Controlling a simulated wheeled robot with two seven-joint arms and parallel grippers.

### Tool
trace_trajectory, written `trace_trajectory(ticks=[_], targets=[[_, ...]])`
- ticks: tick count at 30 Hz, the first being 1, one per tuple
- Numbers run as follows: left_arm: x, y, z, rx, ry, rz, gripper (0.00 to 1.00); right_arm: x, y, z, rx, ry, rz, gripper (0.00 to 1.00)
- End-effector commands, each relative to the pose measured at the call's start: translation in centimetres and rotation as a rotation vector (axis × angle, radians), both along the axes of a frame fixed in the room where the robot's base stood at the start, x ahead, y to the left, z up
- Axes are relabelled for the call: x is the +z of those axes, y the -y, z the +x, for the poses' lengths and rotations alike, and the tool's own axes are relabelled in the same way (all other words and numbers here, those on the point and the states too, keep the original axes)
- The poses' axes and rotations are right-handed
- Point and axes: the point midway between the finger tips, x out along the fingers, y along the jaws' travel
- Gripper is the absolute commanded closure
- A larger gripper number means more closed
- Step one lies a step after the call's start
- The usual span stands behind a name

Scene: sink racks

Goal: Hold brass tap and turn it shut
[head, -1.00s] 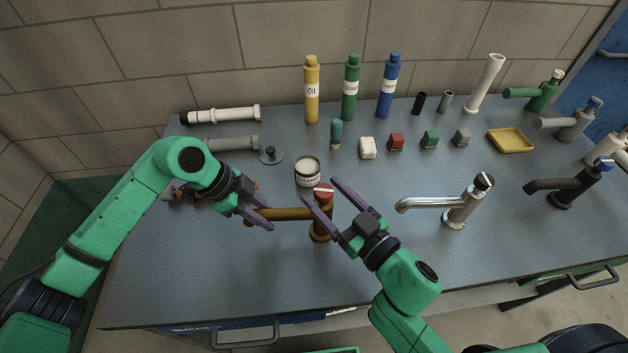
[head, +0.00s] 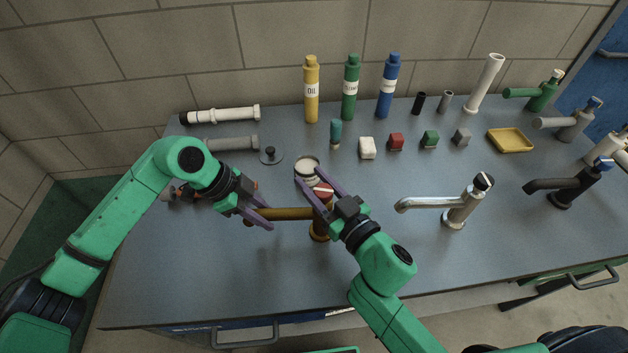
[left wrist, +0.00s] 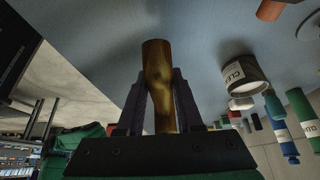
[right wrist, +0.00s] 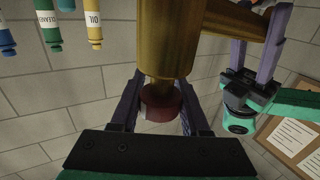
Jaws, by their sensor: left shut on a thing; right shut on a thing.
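The brass tap (head: 319,231) stands upright near the front middle of the bench, its spout pointing left. It has a red knob (head: 322,189) with a white line on top. My left gripper (head: 262,216) is shut on the brass spout, which shows between its fingers in the left wrist view (left wrist: 160,85). My right gripper (head: 312,182) is shut on the red knob, with one finger on either side. The knob shows between the fingers in the right wrist view (right wrist: 160,103), under the brass body (right wrist: 165,45).
A white-labelled tin (head: 306,167) stands close behind the knob. A chrome tap (head: 455,207) and a black tap (head: 565,187) stand to the right. Yellow (head: 311,90), green (head: 350,90) and blue (head: 388,88) bottles stand at the back. The front bench surface is clear.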

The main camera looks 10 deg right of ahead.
Motion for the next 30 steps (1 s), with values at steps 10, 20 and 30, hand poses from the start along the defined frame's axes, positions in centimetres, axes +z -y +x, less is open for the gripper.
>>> trace_trajectory(ticks=[10, 20, 30], targets=[[0.01, 0.11, -0.05, 0.0, -0.001, -0.002, 1.0, 0.16, 0.51, 0.21, -0.201, 0.0, 0.01, 1.0], [0.01, 0.1, -0.06, -0.002, -0.001, -0.002, 1.0, 0.12, 0.68, 0.26, -0.232, 0.001, -0.001, 1.0], [0.02, 0.08, -0.05, -0.001, 0.0, -0.002, 1.0, 0.08, 0.7, 0.26, -0.232, -0.001, -0.001, 0.24]])
